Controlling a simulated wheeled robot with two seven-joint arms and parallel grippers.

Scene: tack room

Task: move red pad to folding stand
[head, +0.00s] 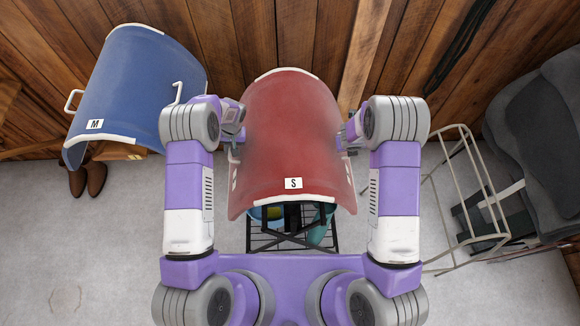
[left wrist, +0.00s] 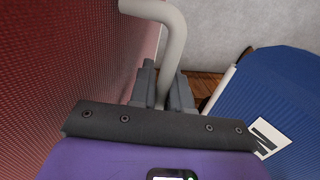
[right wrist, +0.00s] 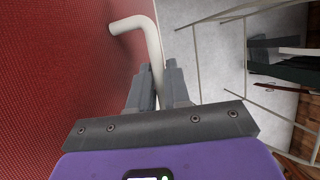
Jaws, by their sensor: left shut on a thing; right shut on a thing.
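The red pad (head: 290,130) is a curved saddle-shaped pad with white edging and a white tag marked S, in the middle of the head view. My left gripper (head: 236,138) is at its left side, shut on a white handle of the pad; the handle (left wrist: 172,40) shows between the fingers in the left wrist view. My right gripper (head: 346,140) is at its right side, shut on the other white handle (right wrist: 150,45). A black wire-frame stand (head: 292,238) shows below the pad's near edge. Whether the pad touches it is hidden. I cannot tell which stand is the folding stand.
A blue pad (head: 135,90) marked M sits on a wooden support (head: 118,152) at the left, with brown boots (head: 88,179) beneath. A pale metal frame rack (head: 465,195) stands at the right beside dark grey padded items (head: 535,130). A wooden wall closes the back.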

